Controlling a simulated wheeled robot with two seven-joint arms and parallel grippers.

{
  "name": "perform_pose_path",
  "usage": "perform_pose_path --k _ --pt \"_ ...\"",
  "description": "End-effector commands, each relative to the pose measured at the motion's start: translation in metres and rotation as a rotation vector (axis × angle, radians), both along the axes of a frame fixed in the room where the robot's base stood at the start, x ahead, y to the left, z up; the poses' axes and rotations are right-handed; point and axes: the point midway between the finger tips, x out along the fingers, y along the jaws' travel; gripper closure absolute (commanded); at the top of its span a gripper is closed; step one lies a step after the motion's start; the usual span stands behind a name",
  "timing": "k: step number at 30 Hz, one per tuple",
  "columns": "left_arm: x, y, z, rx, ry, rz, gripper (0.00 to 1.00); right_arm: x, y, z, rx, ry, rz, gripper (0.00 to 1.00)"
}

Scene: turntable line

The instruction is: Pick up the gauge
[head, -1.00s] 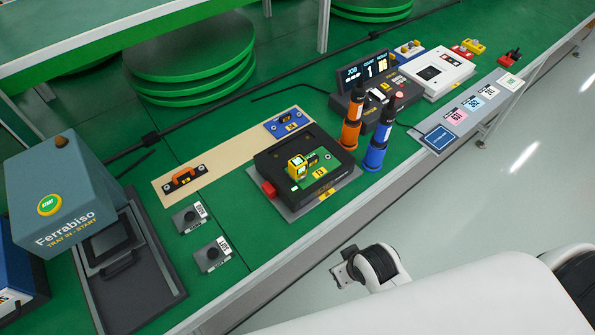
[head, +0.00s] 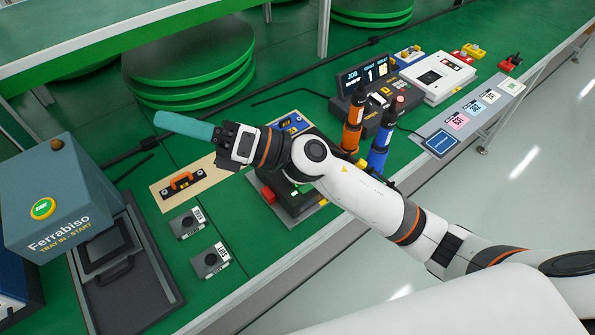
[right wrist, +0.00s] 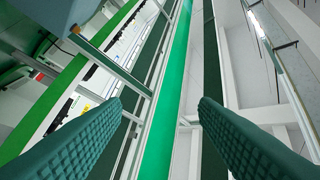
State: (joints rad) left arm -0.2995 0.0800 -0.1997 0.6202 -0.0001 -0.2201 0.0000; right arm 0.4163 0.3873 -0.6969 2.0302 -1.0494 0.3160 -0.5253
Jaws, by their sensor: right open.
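A black piece with an orange handle (head: 181,182), which looks like the gauge, lies on the left part of a tan board (head: 206,169) in the head view. My right gripper (head: 160,119) is raised over the line, above and behind that piece, with its teal fingers pointing left. In the right wrist view my right gripper (right wrist: 160,105) is open with nothing between its fingers, and the gauge does not show there. My right arm hides most of the black fixture (head: 283,203) and part of the board's right end. My left gripper is not in view.
Two small grey boxes with black knobs (head: 211,261) sit in front of the board. The blue-grey Ferrabiso box (head: 45,200) stands at the left. Orange (head: 353,125) and blue (head: 379,150) tools stand upright right of my arm. Stacked green discs (head: 190,70) lie behind.

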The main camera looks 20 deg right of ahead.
Motion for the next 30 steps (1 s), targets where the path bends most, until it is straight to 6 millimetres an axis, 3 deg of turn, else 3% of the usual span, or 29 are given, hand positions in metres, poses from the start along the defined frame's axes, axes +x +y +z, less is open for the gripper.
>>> perform_pose_path --k 3,6,8,12,15,18,21,25,30 --pt "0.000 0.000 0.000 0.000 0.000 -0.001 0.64 -0.019 0.026 -0.031 -0.334 -0.318 0.167 0.45" --pt "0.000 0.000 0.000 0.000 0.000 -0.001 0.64 -0.022 0.024 -0.074 -0.638 -0.550 0.313 0.45" --pt "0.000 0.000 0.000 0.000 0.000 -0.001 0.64 -0.016 0.010 -0.101 -0.828 -0.667 0.401 0.45" --pt "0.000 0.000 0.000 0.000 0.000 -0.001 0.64 0.015 -0.052 -0.148 -1.280 -0.850 0.605 0.45" --pt "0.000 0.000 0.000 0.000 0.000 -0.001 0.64 0.041 -0.108 -0.160 -1.562 -0.889 0.734 0.45" --pt "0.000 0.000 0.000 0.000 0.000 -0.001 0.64 0.059 -0.154 -0.157 -1.769 -0.877 0.830 0.45" --pt "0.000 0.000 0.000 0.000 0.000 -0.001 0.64 0.068 -0.183 -0.151 -1.889 -0.851 0.889 0.45" --pt "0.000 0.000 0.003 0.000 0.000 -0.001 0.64 0.071 -0.197 -0.154 -1.943 -0.829 0.921 0.45" --pt "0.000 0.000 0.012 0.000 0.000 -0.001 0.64 0.070 -0.197 -0.182 -1.940 -0.827 0.925 0.45"
